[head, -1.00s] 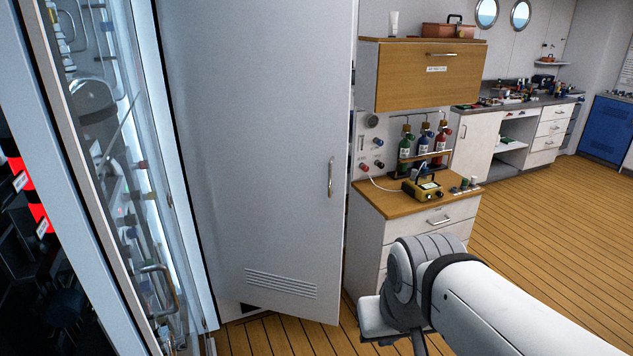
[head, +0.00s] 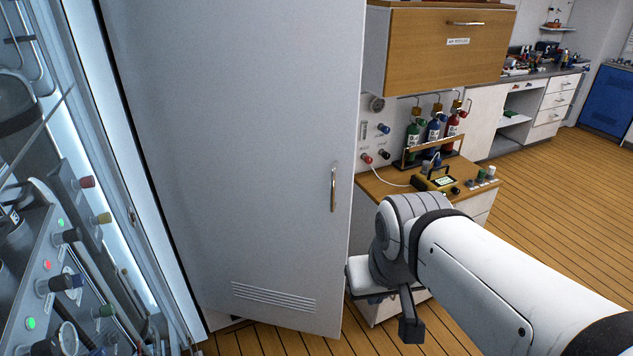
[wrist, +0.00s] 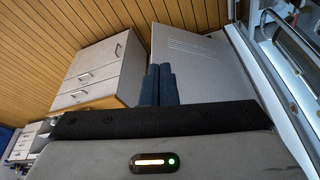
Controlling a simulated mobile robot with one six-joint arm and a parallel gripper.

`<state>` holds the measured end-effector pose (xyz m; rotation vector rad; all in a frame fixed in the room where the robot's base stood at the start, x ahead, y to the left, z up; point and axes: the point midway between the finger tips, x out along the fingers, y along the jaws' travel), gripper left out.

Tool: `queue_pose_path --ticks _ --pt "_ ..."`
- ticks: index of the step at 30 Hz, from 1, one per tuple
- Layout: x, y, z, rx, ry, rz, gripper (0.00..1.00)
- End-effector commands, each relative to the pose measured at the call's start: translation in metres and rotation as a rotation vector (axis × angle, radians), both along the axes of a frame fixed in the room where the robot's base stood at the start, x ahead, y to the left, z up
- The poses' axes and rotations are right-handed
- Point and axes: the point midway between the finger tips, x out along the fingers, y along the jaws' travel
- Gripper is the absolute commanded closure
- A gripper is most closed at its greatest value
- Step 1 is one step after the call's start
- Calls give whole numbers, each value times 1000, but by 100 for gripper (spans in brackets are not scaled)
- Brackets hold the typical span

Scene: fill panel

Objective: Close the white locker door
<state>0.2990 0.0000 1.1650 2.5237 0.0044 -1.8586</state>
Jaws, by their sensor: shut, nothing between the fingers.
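The white locker door (head: 240,160) stands open in the head view, a tall panel with a vertical metal handle (head: 333,187) near its right edge and vent slots low down. In the wrist view the door (wrist: 195,62) lies beyond my fingers. My gripper (wrist: 157,72) shows there with its two dark fingers together and nothing between them. In the head view my gripper (head: 411,328) is partly hidden behind my wrist, right of the door's lower edge. I cannot tell whether it touches the door.
A lit panel with knobs (head: 60,270) is at the left. A drawer cabinet (head: 390,190) with bottles (head: 435,128) stands behind and right of the door, under a wooden wall cupboard (head: 450,52). Open plank floor (head: 545,190) lies at the right.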

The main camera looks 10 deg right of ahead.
Motion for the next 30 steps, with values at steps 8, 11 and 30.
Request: queue_pose_path --ticks 8,11,30 --pt "1 0 -2 -4 -5 5 100" --pt "13 -6 -11 -29 -45 40 100" --pt "207 -14 -91 -908 -900 975 100"
